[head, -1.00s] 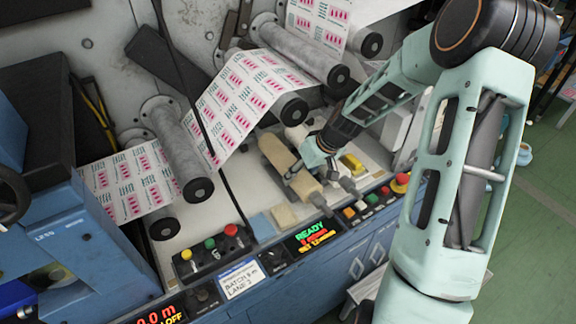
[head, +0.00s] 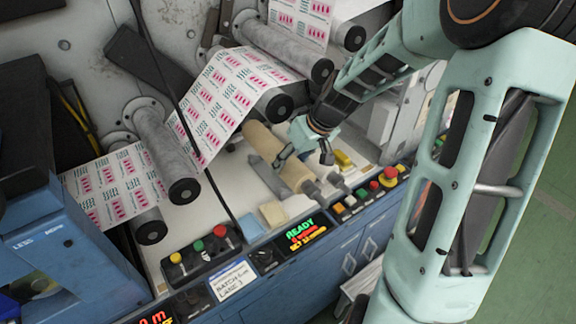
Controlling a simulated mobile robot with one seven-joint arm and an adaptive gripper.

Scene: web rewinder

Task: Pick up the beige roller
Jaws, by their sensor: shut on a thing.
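The beige roller (head: 264,143) is a pale cylinder with a dark grey shaft end at its lower right. It lies slantwise over the white deck of the machine. My gripper (head: 304,157) comes from the upper right and is shut on the roller around its middle. One finger shows on the roller's left side and the other on its right. A dark strip, apparently the roller's shadow, shows on the deck to its left, apart from it, so it seems raised.
Printed label web (head: 218,100) runs over grey rollers (head: 166,150) to the left and above. A control panel with buttons and a READY display (head: 303,233) lines the front edge. A beige block (head: 273,214) and a yellow block (head: 342,157) lie on the deck.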

